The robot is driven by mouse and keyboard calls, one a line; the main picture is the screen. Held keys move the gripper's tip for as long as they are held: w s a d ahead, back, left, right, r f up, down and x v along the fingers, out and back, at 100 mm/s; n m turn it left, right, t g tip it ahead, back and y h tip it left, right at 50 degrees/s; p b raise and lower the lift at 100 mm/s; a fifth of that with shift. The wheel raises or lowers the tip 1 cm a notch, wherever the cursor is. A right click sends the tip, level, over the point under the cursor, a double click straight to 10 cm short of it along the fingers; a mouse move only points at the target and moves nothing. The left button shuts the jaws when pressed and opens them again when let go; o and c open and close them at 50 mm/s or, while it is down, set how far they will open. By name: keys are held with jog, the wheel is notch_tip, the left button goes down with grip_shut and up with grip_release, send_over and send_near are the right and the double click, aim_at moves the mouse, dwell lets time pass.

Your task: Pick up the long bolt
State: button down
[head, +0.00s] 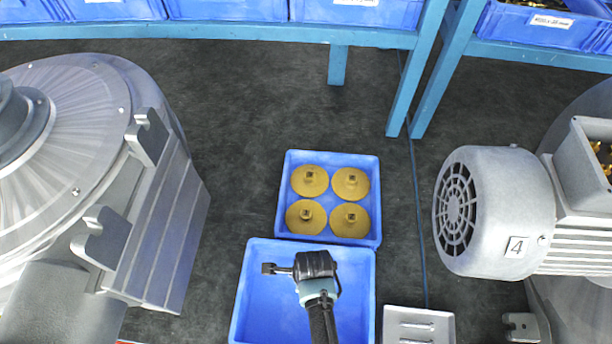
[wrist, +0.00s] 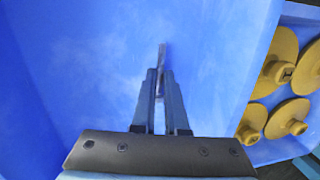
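My gripper (wrist: 160,78) is over the lower blue bin, its two fingers nearly together around a thin grey piece. This piece, which looks like the long bolt (wrist: 162,55), sticks out past the fingertips in the wrist view. Its head and full length cannot be made out. In the head view my gripper (head: 276,269) points left across the blue bin (head: 245,300). The bolt cannot be told apart from the dark fingertips there. No other bolt shows in the visible part of this bin.
A second blue bin (head: 328,238) behind holds several brass discs (head: 350,184). A grey tray (head: 418,325) stands at the lower right. A large grey blower housing (head: 90,150) is left, a grey motor (head: 495,212) right. A blue rack (head: 200,32) runs along the back.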

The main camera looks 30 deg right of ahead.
dwell(0.3)
notch_tip(320, 180, up, 10)
jog(key=w+a+r+n+g+y, duration=0.1)
jog(key=a+r+n, duration=0.2)
jog(key=n, duration=0.9)
jog(key=w+a+r+n+g, duration=0.2)
jog(key=a+r+n, duration=0.2)
jog(key=a+n, duration=0.4)
jog(key=n, duration=0.5)
jog(key=shift+w+r+n+y, duration=0.2)
jog(key=shift+w+n+y, duration=0.1)
jog(key=shift+y, duration=0.1)
